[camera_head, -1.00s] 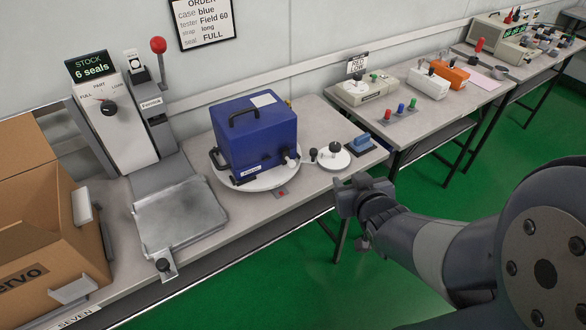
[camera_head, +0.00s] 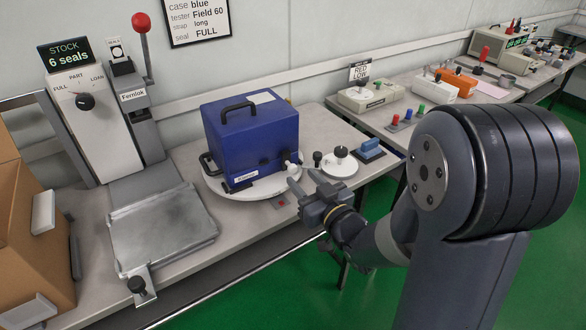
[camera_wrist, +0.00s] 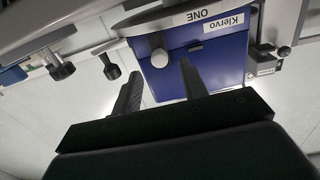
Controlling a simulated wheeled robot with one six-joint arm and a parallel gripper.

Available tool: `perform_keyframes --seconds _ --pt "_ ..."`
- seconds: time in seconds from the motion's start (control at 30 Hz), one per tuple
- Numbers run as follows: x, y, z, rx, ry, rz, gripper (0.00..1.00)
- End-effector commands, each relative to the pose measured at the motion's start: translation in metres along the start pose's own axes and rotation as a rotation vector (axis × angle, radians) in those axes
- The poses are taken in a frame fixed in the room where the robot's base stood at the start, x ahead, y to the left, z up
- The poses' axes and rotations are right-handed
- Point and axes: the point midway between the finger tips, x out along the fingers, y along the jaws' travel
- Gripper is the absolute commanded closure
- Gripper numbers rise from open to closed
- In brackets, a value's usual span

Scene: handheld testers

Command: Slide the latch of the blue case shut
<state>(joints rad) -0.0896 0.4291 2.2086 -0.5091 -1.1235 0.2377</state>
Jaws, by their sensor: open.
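The blue case (camera_head: 245,145) stands closed on a round white turntable (camera_head: 220,186), a black handle on top. In the wrist view, which is upside down, the knob (camera_wrist: 159,58) shows on the blue face (camera_wrist: 215,65) beyond my fingers. My gripper (camera_head: 303,181) is open and empty, just in front of and right of the case. In the wrist view its fingertips (camera_wrist: 159,72) point at the knob, one to each side in the picture. I cannot tell whether they touch it.
A white disc with a black knob (camera_head: 338,166) and a blue-handled block (camera_head: 369,149) stand right of the turntable. A press with a metal tray (camera_head: 160,230) and a cardboard box (camera_head: 25,240) stand left. Testers line the benches at the right.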

Motion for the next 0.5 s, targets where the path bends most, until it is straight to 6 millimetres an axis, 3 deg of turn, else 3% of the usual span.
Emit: perform_keyframes --seconds 0.2,0.5 --pt "0.038 -0.001 0.000 0.000 0.000 -0.002 0.59" --pt "0.056 0.000 0.000 0.000 -0.001 0.000 0.59"
